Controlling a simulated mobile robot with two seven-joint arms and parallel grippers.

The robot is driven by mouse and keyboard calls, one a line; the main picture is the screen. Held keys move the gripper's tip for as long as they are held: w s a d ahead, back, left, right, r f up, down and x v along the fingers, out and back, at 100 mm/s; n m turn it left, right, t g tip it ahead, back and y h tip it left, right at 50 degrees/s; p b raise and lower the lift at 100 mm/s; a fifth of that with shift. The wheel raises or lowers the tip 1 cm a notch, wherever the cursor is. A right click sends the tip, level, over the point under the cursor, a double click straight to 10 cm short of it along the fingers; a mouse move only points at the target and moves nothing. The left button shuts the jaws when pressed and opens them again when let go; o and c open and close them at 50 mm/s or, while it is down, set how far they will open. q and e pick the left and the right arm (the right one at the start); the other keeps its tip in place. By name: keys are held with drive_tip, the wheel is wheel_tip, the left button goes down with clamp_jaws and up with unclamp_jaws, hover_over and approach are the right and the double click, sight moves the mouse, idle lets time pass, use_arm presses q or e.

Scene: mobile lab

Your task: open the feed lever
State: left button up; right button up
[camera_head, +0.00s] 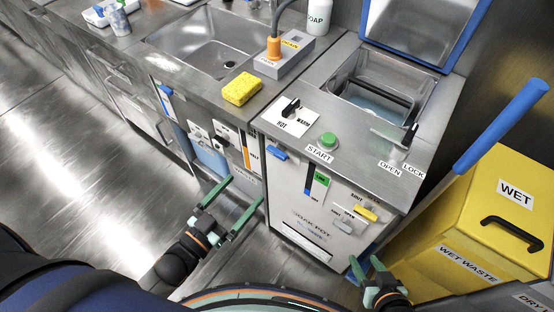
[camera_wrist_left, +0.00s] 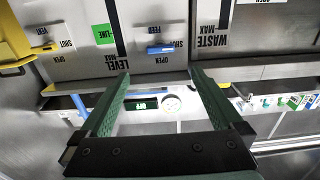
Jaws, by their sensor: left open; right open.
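A small blue lever (camera_head: 278,153) sticks out at the upper left of the soak pot's steel front (camera_head: 292,206). In the left wrist view the blue lever (camera_wrist_left: 165,48) lies sideways between SHUT and OPEN marks, just beyond the fingertips. My left gripper (camera_head: 246,189) is open and empty, in front of and below the lever, apart from it. Its two green fingers (camera_wrist_left: 157,74) frame the lower panel area in the wrist view. My right gripper (camera_head: 364,262) is open and empty at the soak pot's lower right.
A yellow wet-waste bin (camera_head: 503,205) with a blue bar (camera_head: 502,126) stands at the right. A green START button (camera_head: 328,140) is on top. The floor at left is clear.

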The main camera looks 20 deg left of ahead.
sight(275, 155)
use_arm(q)
drive_tip(key=b+x, duration=0.1)
drive_tip(key=x, duration=1.1)
drive_tip(key=shift+w+f, duration=0.1)
drive_tip(key=shift+w, duration=0.05)
drive_tip(key=shift+c, duration=0.2)
drive_tip(key=c, duration=1.3)
drive_tip(key=shift+m+p, duration=0.4)
drive_tip(key=shift+m, duration=1.4)
